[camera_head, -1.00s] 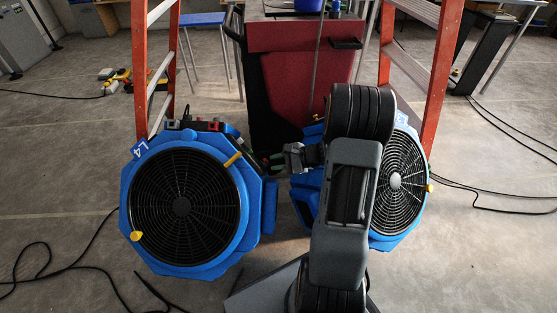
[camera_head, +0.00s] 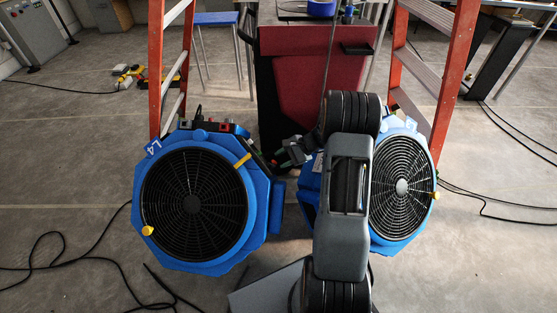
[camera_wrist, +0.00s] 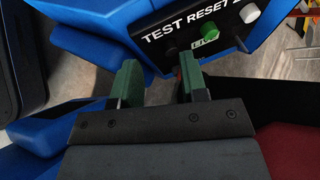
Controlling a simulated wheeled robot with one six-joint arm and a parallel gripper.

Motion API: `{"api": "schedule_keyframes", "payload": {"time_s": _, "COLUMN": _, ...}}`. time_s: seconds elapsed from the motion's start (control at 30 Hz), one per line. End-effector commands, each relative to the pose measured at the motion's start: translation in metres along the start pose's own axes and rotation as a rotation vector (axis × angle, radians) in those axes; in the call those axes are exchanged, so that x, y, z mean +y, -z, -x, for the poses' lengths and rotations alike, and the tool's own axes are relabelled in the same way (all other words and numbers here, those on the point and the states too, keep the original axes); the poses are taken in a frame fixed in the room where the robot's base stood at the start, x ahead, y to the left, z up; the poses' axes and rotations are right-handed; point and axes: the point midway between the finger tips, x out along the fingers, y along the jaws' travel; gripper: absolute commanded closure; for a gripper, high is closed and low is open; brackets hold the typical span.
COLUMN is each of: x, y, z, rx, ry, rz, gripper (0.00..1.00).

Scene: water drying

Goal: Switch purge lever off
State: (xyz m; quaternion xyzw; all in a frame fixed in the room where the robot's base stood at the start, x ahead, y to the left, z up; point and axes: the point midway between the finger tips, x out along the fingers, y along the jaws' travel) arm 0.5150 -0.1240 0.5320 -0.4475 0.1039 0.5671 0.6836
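The left blue fan unit (camera_head: 262,180) stands on the floor in the head view, marked L4, with small red and grey controls (camera_head: 222,127) along its top. My gripper (camera_head: 284,153) is just right of its upper right edge. In the wrist view its two green fingers (camera_wrist: 158,82) are apart with nothing seen between them. Beyond them is a black panel (camera_wrist: 178,50) lettered TEST and RESET, with a green knob (camera_wrist: 209,32) and a white knob (camera_wrist: 249,12). A small red part (camera_wrist: 179,73) shows beside the right finger. I cannot make out which part is the purge lever.
A second blue fan (camera_head: 407,230) stands at right, partly behind my arm. Orange ladders (camera_head: 156,70) flank a dark red cabinet (camera_head: 310,75). Black cables (camera_head: 75,258) lie on the floor at left.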

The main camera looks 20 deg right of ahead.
Motion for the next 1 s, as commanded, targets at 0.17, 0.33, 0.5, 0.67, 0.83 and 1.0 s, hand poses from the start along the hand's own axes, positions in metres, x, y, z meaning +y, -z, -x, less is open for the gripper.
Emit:
{"api": "schedule_keyframes", "payload": {"time_s": 0.17, "x": -0.030, "y": 0.045, "z": 0.013, "rx": 0.188, "ry": -0.123, "rz": 0.003, "gripper": 0.60}}
{"api": "schedule_keyframes", "payload": {"time_s": 0.33, "x": -0.045, "y": 0.069, "z": 0.031, "rx": 0.327, "ry": -0.143, "rz": -0.053, "gripper": 0.60}}
{"api": "schedule_keyframes", "payload": {"time_s": 0.5, "x": -0.042, "y": 0.075, "z": 0.023, "rx": 0.346, "ry": -0.137, "rz": -0.107, "gripper": 0.60}}
{"api": "schedule_keyframes", "payload": {"time_s": 0.67, "x": -0.037, "y": 0.084, "z": -0.002, "rx": 0.344, "ry": -0.137, "rz": -0.112, "gripper": 0.60}}
{"api": "schedule_keyframes", "payload": {"time_s": 0.83, "x": -0.032, "y": 0.096, "z": -0.034, "rx": 0.343, "ry": -0.136, "rz": -0.112, "gripper": 0.60}}
{"api": "schedule_keyframes", "payload": {"time_s": 1.0, "x": -0.027, "y": 0.105, "z": -0.062, "rx": 0.343, "ry": -0.137, "rz": -0.112, "gripper": 0.60}}
